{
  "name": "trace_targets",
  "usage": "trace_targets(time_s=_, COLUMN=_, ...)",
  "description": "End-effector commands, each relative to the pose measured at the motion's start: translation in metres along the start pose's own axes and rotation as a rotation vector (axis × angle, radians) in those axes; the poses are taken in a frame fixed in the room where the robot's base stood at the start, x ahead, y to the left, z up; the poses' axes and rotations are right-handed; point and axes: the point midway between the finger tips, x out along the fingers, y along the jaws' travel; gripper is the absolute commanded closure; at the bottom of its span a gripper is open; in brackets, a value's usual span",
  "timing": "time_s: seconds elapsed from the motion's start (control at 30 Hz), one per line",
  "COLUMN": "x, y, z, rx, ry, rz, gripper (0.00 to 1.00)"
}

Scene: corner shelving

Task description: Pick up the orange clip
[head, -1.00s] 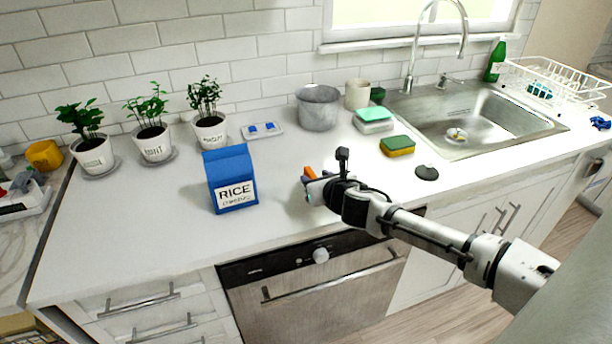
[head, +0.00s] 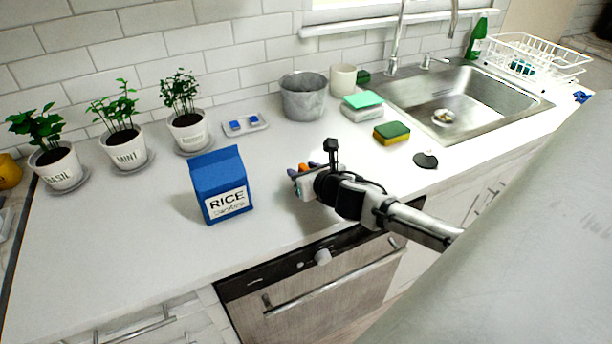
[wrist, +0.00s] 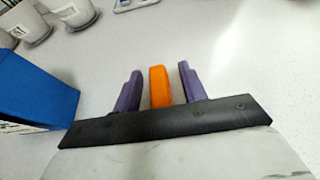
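The orange clip (wrist: 160,87) is upright in the wrist view, between the two purple fingers of my gripper (wrist: 159,71). A gap shows on each side of the clip, so the fingers are open around it and not pressed on it. In the head view, my gripper (head: 298,173) is low over the counter, right of the blue rice bag, and a bit of orange shows at its tip. The clip's lower end is hidden behind the dark edge of my gripper in the wrist view.
The blue rice bag (head: 220,184) stands close to the left of my gripper. A sponge (head: 392,133), a black stopper (head: 426,160) and a grey pot (head: 303,96) are behind and to the right. The white counter (head: 120,240) is clear at the front left.

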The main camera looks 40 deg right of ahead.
Motion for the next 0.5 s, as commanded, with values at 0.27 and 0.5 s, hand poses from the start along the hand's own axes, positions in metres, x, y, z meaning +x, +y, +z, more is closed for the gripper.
trace_targets(time_s=0.27, x=0.0002, y=0.0002, z=0.0001, rx=0.000, ry=0.000, rz=0.000, gripper=0.95)
trace_targets(time_s=0.5, x=0.0002, y=0.0002, z=0.0002, rx=0.000, ry=0.000, rz=0.000, gripper=1.00)
